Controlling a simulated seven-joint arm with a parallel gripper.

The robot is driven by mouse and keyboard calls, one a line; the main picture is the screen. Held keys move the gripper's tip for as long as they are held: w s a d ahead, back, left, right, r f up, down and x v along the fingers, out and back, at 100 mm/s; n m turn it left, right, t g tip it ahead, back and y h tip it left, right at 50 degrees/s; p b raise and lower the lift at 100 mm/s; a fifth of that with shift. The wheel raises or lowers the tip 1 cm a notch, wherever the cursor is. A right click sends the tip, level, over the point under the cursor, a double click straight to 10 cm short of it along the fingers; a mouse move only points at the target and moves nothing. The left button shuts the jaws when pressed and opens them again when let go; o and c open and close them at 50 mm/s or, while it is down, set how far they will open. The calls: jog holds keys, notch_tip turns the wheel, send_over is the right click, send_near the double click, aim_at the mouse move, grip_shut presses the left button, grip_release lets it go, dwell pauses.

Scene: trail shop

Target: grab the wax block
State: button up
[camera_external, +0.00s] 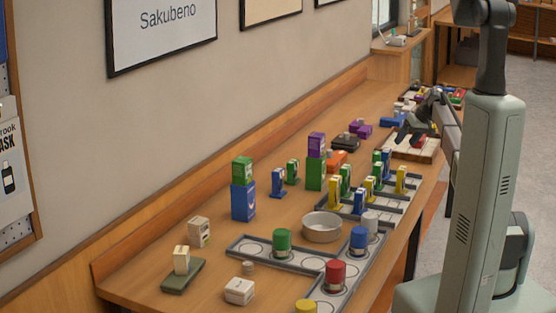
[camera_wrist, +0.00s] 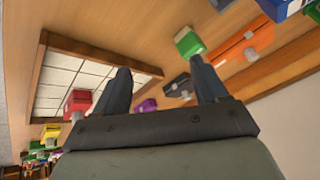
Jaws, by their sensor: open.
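I cannot tell for sure which thing is the wax block. Several pale cream blocks stand at the near left end of the bench in the external view: one upright (camera_external: 199,232), one lying low (camera_external: 239,291), and a small one (camera_external: 181,260) on a dark green slab (camera_external: 184,276). My gripper (camera_external: 412,132) is far from them, above the white-tiled wooden tray toward the far end. In the wrist view my gripper (camera_wrist: 160,65) has its two dark fingers apart with nothing held between them. No cream block is clear in the wrist view.
The tiled tray (camera_wrist: 65,75) has a red block (camera_wrist: 77,103) at its edge. Purple (camera_wrist: 146,106), green (camera_wrist: 188,43) and orange (camera_wrist: 243,44) items lie around my fingers.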

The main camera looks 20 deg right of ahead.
aim_at(377, 152)
jog(key=w+a+r+n+g, duration=0.2)
jog(key=w+a+r+n, duration=0.15)
jog(key=a+n, duration=0.35)
jog(key=shift+n, duration=0.6)
jog(key=x, duration=0.5)
jog(key=d+x, duration=0.1)
jog(key=x, duration=0.1)
jog(key=shift+a+f, duration=0.1)
jog(key=shift+f, duration=0.5)
jog(key=shift+x, duration=2.55)
jog(key=shift+w, duration=0.1)
jog(key=c, duration=1)
